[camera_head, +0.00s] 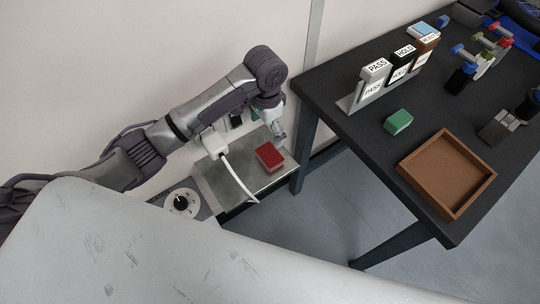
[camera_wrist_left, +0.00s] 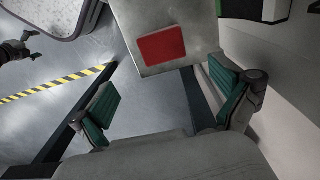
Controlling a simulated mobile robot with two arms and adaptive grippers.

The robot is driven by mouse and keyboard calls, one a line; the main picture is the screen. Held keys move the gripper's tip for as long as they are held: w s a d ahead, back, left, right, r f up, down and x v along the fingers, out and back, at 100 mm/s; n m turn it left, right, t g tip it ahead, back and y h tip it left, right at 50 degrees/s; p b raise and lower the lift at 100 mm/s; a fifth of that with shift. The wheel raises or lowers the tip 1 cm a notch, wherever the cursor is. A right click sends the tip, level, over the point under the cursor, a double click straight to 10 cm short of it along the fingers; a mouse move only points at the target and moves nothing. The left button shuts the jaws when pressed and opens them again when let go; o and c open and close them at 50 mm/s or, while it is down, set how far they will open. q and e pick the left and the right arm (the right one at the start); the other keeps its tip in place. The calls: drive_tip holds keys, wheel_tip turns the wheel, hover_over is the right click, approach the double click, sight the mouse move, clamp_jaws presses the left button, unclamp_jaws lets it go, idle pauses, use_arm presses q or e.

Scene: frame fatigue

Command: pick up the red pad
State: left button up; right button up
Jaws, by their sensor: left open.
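The red pad (camera_head: 270,155) is a small flat block lying on a grey metal plate (camera_head: 225,184) beside the wall in the head view. It also shows in the left wrist view (camera_wrist_left: 162,47), flat on the plate near its front edge. My left gripper (camera_head: 262,128) is above and just behind the pad in the head view, apart from it. In the left wrist view my left gripper (camera_wrist_left: 165,104) has its green-padded fingers wide apart with nothing between them; the pad lies beyond the fingertips. My right gripper cannot be made out in the head view.
A dark table (camera_head: 350,131) stands close right of the plate. It carries a wooden tray (camera_head: 402,174), a green pad (camera_head: 398,121) and a rack of labelled blocks (camera_head: 374,71). A dial (camera_head: 181,203) sits left of the plate. The wall is close behind.

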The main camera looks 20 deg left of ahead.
sight(267, 155)
use_arm(q)
wheel_tip(267, 155, down, 14)
drive_tip(key=shift+a+r+b, duration=0.1)
drive_tip(key=shift+r+b, duration=0.15)
drive_tip(key=shift+b, duration=0.35)
drive_tip(key=shift+c, duration=0.3)
drive_tip(key=c, duration=0.7)
drive_tip(key=shift+r, duration=0.1)
